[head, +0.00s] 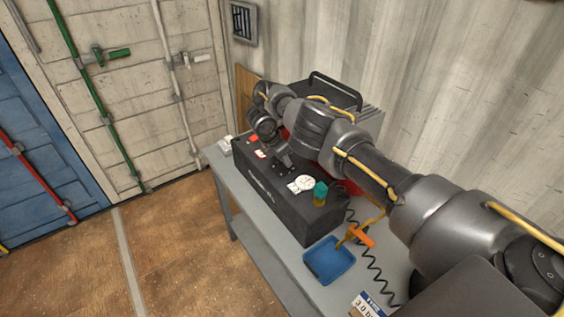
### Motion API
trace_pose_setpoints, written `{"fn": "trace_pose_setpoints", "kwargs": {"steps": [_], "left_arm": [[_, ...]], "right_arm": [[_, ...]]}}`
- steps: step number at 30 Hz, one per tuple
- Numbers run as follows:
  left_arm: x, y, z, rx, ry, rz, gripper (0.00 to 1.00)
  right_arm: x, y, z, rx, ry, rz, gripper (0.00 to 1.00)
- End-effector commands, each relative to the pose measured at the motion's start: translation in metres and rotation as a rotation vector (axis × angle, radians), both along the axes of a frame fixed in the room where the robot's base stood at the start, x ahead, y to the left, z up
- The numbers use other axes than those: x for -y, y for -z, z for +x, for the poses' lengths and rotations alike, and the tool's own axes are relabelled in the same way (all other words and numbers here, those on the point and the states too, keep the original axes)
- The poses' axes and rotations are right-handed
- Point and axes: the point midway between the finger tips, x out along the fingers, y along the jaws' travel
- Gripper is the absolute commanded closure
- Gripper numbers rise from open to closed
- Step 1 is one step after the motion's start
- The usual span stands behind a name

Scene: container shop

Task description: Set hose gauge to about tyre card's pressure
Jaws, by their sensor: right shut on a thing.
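The black box (265,190) on the bench carries a round white gauge dial (304,183) on its top; its needle is too small to read. A teal part (320,188) on a brass-coloured fitting stands just right of the dial. My right gripper (284,165) reaches down to the box top, left of the dial, shut on a small dark part that is mostly hidden. A card (368,304) with a blue header lies at the front of the bench, partly cut off; "30" shows on it. A black coiled hose (376,274) runs along the bench. My left gripper is out of view.
A blue tray (329,261) lies before the box, beside an orange-and-yellow tool (358,236). A red part (253,138) and a small white item (226,145) are at the box's far end. A grey machine (350,100) stands behind my right arm. The floor left is clear.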

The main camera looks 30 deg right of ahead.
Motion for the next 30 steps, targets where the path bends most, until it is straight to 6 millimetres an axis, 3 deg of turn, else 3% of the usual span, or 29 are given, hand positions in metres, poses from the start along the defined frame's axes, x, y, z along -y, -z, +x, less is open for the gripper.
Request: {"fn": "trace_pose_setpoints", "kwargs": {"steps": [18, 19, 23, 24, 30], "left_arm": [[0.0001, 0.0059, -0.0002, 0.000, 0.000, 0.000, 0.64], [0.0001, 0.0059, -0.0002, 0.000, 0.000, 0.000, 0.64], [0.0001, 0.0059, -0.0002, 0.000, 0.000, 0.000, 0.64], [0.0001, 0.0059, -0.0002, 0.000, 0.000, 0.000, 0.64], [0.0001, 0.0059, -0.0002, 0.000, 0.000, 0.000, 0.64]], "right_arm": [[0.0002, 0.0007, -0.0006, -0.003, 0.035, 0.001, 0.85], [0.0002, 0.0008, -0.0006, -0.003, 0.035, 0.001, 0.61], [0.0003, 0.0007, -0.0005, -0.003, 0.035, 0.001, 0.44], [0.0002, 0.0006, -0.0004, -0.002, 0.034, 0.001, 0.41], [0.0001, 0.0003, -0.0002, -0.002, 0.034, 0.001, 0.41]]}}
